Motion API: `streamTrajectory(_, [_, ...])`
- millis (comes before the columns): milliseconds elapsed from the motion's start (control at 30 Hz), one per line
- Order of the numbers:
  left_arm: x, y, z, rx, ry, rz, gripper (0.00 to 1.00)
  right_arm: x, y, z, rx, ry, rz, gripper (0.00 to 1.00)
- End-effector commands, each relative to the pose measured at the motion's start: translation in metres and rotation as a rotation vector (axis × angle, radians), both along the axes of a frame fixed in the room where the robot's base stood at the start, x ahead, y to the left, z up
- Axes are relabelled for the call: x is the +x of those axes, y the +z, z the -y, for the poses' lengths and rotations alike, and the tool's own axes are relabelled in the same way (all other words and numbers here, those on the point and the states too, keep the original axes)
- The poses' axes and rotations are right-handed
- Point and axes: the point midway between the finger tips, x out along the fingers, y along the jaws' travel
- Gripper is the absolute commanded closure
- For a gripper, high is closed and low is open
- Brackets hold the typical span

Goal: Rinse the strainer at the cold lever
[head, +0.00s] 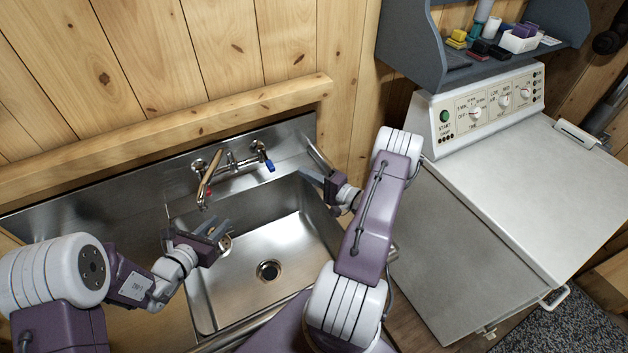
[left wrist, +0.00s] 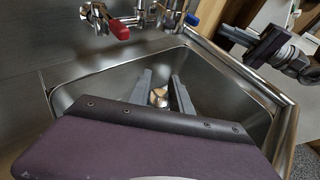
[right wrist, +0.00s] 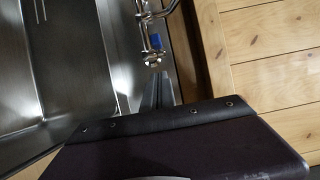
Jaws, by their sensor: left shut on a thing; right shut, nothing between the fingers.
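The strainer (head: 225,243) is a small metal piece, mostly hidden by my left gripper (head: 226,230). My left gripper is shut on it, over the left part of the sink basin. In the left wrist view the strainer (left wrist: 159,96) shows between the two fingers. The cold lever (head: 270,166) is blue, at the right end of the wall tap. It also shows in the right wrist view (right wrist: 157,42). My right gripper (head: 308,173) is shut and empty, just right of the cold lever with a gap between them. No water stream shows.
The steel sink (head: 285,238) has a drain (head: 269,270) in its floor. The tap spout (head: 207,174) points forward, with a red lever (head: 209,191) near it at left. A white-topped machine (head: 540,155) stands right of the sink, below a grey shelf (head: 412,52).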

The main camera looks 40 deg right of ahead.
Motion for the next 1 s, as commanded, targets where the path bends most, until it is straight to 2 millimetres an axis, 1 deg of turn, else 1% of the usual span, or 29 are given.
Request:
streamTrajectory(33, [0.0, 0.0, 0.0, 0.0, 0.0, 0.0, 1.0, -0.012, 0.0, 0.002, 0.002, -0.006, 0.0, 1.0])
streamTrajectory(100, [0.0, 0.0, 0.0, 0.0, 0.0, 0.0, 1.0, -0.026, 0.001, 0.001, 0.001, -0.006, 0.001, 1.0])
streamTrajectory(200, [0.0, 0.0, 0.0, 0.0, 0.0, 0.0, 1.0, -0.039, 0.0, 0.0, -0.001, -0.003, 0.001, 1.0])
streamTrajectory(300, [0.0, 0.0, 0.0, 0.0, 0.0, 0.0, 1.0, -0.045, 0.001, -0.001, -0.001, -0.002, 0.001, 1.0])
streamTrajectory(633, [-0.001, 0.0, -0.001, 0.0, 0.0, 0.0, 1.0, -0.046, 0.0, -0.001, -0.002, -0.001, 0.001, 1.0])
streamTrajectory(1000, [-0.032, -0.001, -0.017, 0.0, 0.0, -0.001, 1.0, -0.046, -0.008, -0.001, -0.002, -0.001, 0.001, 1.0])
